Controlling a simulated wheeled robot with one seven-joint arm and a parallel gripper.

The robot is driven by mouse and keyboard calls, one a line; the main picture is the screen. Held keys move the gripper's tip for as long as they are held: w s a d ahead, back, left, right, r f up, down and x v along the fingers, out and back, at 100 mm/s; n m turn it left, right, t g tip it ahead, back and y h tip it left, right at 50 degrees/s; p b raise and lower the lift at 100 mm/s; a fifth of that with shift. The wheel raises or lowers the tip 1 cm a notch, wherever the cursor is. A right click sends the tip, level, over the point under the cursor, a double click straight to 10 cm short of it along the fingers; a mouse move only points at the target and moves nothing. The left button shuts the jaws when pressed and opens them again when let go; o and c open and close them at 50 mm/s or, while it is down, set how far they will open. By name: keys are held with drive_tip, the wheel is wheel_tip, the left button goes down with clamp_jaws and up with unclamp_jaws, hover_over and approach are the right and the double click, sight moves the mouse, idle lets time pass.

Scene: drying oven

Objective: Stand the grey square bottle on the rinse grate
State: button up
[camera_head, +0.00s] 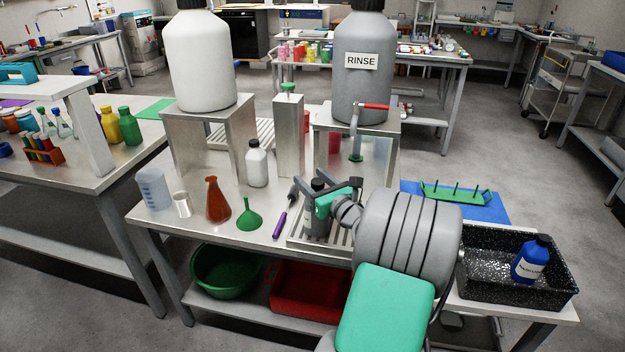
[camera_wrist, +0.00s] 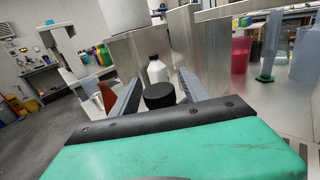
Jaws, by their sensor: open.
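The grey square bottle (camera_head: 318,222) with a black cap stands upright, as far as I can see, on the slatted metal grate (camera_head: 338,256) at the front of the bench; its base is partly hidden. My gripper (camera_head: 329,192) is open at the bottle's top, partly covering it. In the wrist view the bottle's black cap (camera_wrist: 159,96) lies between the two spread fingers of my gripper (camera_wrist: 161,92), with a visible gap on each side.
A purple-handled tool (camera_head: 284,219) lies left of the grate, beside a green funnel (camera_head: 249,213). The stand holding the grey RINSE carboy (camera_head: 362,70) is behind. A black tray (camera_head: 488,291) with a blue bottle (camera_head: 531,259) is at right.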

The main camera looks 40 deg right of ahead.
drive_tip(key=shift+r, duration=0.1)
drive_tip(key=shift+s, duration=0.35)
drive_tip(key=s+a, duration=0.2)
drive_tip(key=s, duration=0.9)
drive_tip(key=w+a+f+n+g+y, duration=0.3)
drive_tip(key=a+f+n+g, duration=0.1)
drive_tip(key=a+n, duration=0.55)
drive_tip(key=w+a+f+n+g+y, duration=0.3)
drive_tip(key=a+f+n+g, duration=0.15)
drive_tip(key=a+n, duration=0.45)
drive_tip(key=s+a+n+g+h, duration=0.3)
drive_tip(key=s+a+n+g, duration=0.4)
drive_tip(key=s+a+n, duration=0.5)
drive_tip(key=s+f+n+p, duration=0.1)
drive_tip(key=n, duration=0.6)
drive_tip(key=shift+s+h, duration=0.2)
drive_tip(key=shift+h, duration=0.2)
